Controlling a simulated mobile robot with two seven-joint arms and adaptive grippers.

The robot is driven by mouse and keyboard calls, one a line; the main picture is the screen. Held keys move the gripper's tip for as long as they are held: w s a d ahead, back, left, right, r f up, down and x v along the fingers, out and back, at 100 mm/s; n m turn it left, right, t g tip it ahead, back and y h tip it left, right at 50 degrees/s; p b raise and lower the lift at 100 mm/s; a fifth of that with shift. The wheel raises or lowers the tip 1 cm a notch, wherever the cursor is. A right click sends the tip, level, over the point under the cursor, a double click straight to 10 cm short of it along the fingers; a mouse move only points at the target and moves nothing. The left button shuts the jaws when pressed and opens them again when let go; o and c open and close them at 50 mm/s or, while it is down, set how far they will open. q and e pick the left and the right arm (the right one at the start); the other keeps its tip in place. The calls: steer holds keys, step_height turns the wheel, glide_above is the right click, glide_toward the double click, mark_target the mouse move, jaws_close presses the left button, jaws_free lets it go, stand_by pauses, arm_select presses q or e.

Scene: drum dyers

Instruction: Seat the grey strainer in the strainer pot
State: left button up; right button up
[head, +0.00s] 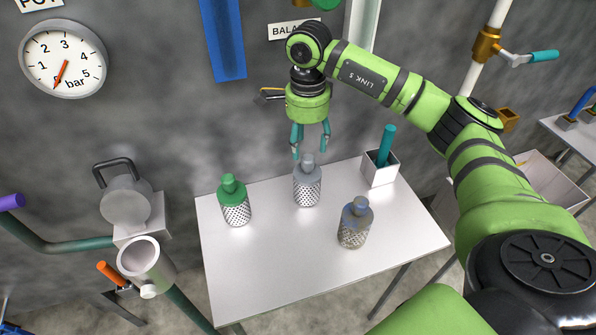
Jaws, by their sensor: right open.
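The grey strainer (308,184) stands upright on the white table, near its back middle. It has a grey knob and top over a perforated body. My right gripper (310,151) points down just above its knob, with teal fingers open and nothing held. I cannot tell whether a finger touches the knob. The strainer pot (146,266) appears to be the open grey cylinder at the lower left, with its round lid (124,201) swung up behind it. The pot's inside is only partly visible. My left gripper is not in view.
A green-topped strainer (235,202) stands left of the grey one on the table (290,275). A blue-grey, brown-stained strainer (355,224) stands at front right. A white box (380,172) holding a teal rod stands at back right. An orange handle (110,273) sticks out beside the pot.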

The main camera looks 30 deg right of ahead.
mark_target(308, 158)
steer(key=f+p, duration=0.1)
steer(key=s+f, duration=0.1)
steer(key=shift+s+f+p, duration=0.15)
steer(key=shift+f+p, duration=0.2)
steer(key=f, duration=0.2)
steer(key=shift+w+f+p, duration=0.2)
steer(key=shift+f+p, duration=0.1)
steer(key=shift+p, duration=0.05)
steer(key=shift+f, duration=0.5)
steer(key=shift+c, duration=0.4)
jaws_close()
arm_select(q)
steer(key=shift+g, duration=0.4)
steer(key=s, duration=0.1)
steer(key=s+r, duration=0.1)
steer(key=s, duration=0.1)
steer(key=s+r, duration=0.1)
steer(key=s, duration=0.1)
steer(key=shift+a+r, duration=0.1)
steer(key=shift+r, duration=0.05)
arm_select(e)
steer(key=shift+w+r, duration=0.1)
steer(key=shift+r, duration=0.05)
